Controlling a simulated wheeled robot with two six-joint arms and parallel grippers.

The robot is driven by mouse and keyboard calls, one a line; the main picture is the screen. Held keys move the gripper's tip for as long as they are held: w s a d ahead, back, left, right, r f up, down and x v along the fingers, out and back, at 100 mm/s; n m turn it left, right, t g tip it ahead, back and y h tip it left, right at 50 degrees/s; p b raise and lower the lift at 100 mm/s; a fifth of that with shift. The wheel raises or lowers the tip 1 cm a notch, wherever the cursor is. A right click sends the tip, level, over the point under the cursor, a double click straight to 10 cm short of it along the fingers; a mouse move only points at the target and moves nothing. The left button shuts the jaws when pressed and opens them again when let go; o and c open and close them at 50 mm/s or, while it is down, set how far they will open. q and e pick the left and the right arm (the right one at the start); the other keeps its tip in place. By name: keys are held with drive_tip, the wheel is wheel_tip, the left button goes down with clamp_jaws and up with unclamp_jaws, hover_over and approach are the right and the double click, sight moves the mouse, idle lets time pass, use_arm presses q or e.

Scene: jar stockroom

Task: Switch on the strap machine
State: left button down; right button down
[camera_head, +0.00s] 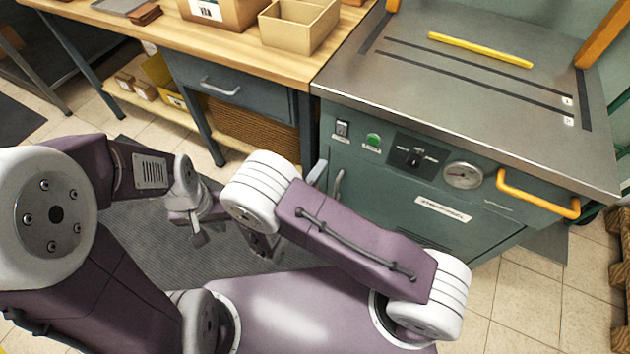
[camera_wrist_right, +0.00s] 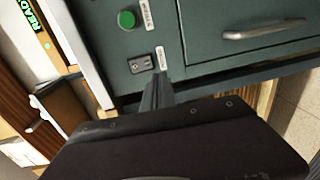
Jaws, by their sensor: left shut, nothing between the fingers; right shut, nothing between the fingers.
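The strap machine (camera_head: 440,95) is a green cabinet with a steel top at the right of the head view. Its front holds a small rocker switch (camera_head: 342,128), a green button (camera_head: 373,139), a black dial (camera_head: 413,158) and a round gauge (camera_head: 463,174). The right wrist view shows the switch (camera_wrist_right: 140,64) and button (camera_wrist_right: 126,19) close up. My right gripper (camera_wrist_right: 156,92) is shut and empty, its tip close beside the switch; I cannot tell whether they touch. In the head view my arm mostly hides it. My left gripper (camera_head: 198,236) is shut and empty, away from the machine.
A yellow handle (camera_head: 538,200) juts from the machine's front right, and a yellow bar (camera_head: 480,50) lies on its top. A wooden workbench (camera_head: 240,48) with an open cardboard box (camera_head: 299,25) stands to the left. A dark mat (camera_head: 150,240) covers the floor in front.

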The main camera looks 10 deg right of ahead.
drive_tip(key=v, duration=0.4)
drive_tip(key=shift+f, duration=0.4)
